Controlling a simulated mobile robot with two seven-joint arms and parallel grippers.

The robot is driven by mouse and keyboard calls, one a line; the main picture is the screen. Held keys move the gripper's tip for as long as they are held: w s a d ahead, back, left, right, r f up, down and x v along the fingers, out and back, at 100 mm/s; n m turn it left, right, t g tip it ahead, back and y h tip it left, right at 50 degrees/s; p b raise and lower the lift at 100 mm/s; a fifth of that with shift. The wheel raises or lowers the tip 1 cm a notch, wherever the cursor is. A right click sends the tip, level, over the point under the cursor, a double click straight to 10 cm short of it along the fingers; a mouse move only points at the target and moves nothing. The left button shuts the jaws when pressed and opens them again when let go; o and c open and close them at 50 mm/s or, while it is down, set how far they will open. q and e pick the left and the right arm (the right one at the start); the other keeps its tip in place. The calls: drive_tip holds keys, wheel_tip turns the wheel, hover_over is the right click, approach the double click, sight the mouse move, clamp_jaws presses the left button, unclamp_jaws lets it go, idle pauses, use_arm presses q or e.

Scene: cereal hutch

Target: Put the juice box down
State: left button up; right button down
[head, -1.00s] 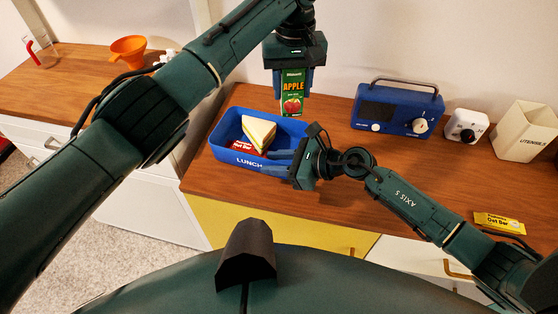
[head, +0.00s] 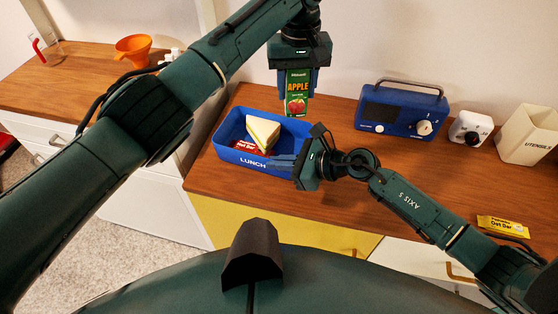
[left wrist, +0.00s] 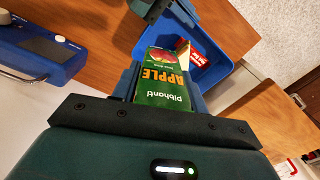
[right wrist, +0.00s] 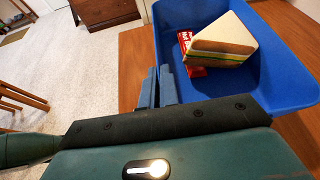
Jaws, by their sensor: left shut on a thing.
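The green juice box (head: 297,104) with an apple picture is upright in my left gripper (head: 298,84), which is shut on it. It hangs above the back right part of the blue lunch box (head: 229,138). The juice box also shows in the left wrist view (left wrist: 163,87). My right gripper (head: 274,160) is at the front right rim of the lunch box, its two fingers close together. Whether they pinch the rim is unclear. In the right wrist view the fingers (right wrist: 159,88) are beside the lunch box wall (right wrist: 290,75).
A sandwich (head: 262,131) and a red bar (head: 247,147) lie in the lunch box's left part. A blue radio (head: 401,107), white timer (head: 470,128) and utensil holder (head: 526,135) stand at right. A yellow oat bar (head: 503,226) lies near the front edge.

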sight(297, 98)
use_arm(q)
wheel_tip(297, 98, down, 4)
drive_tip(key=n, duration=0.6)
drive_tip(key=shift+d+f+n, duration=0.1)
drive_tip(key=shift+f+n, duration=0.1)
drive_tip(key=shift+n, duration=0.2)
drive_tip(key=shift+f+n, duration=0.7)
wheel_tip(297, 98, down, 10)
drive_tip(key=shift+r, duration=0.25)
drive_tip(key=shift+f, duration=0.15)
drive_tip(key=o, duration=1.1)
wheel_tip(297, 98, up, 12)
drive_tip(key=shift+r, duration=0.2)
